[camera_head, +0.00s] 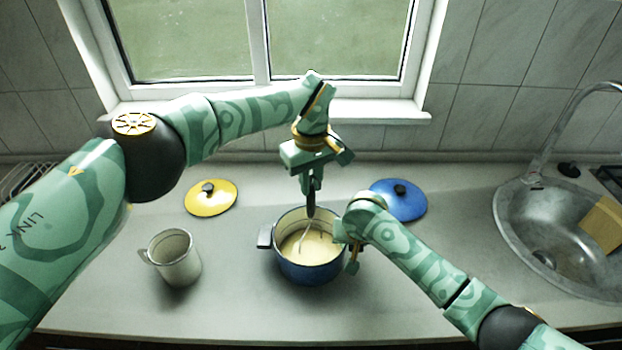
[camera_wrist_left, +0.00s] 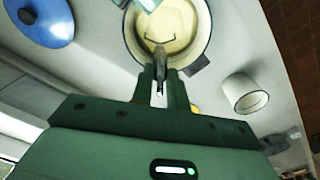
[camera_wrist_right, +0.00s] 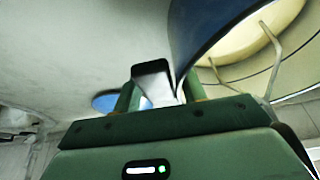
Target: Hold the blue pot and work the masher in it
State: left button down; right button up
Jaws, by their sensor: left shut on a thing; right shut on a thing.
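The blue pot (camera_head: 312,273) stands upright on the counter with pale yellow food inside and a dark handle at its left. My left gripper (camera_head: 311,187) is above the pot, shut on the upright handle of the masher (camera_head: 305,237). The masher's wire end reaches down into the food; its lowest part is hidden. The left wrist view also shows the masher handle (camera_wrist_left: 160,60) between my fingers. My right gripper (camera_wrist_right: 160,95) is shut on the pot's right handle (camera_wrist_right: 153,72), which my right wrist mostly hides in the head view.
A whitish mug (camera_head: 180,266) stands left of the pot. A yellow lid (camera_head: 222,197) lies behind the mug, and a blue lid (camera_head: 411,207) lies behind my right wrist. A round sink (camera_head: 520,215) is at the right. The counter in front of the pot is clear.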

pick_arm(q)
jog(key=shift+f, duration=0.45)
dwell(0.3)
jog(key=shift+r, duration=2.75)
jog(key=shift+a, duration=0.1)
jog(key=shift+s+a, duration=0.65)
jog(key=shift+a, duration=0.25)
jog(key=shift+f, duration=0.15)
jog(key=shift+f, duration=2.55)
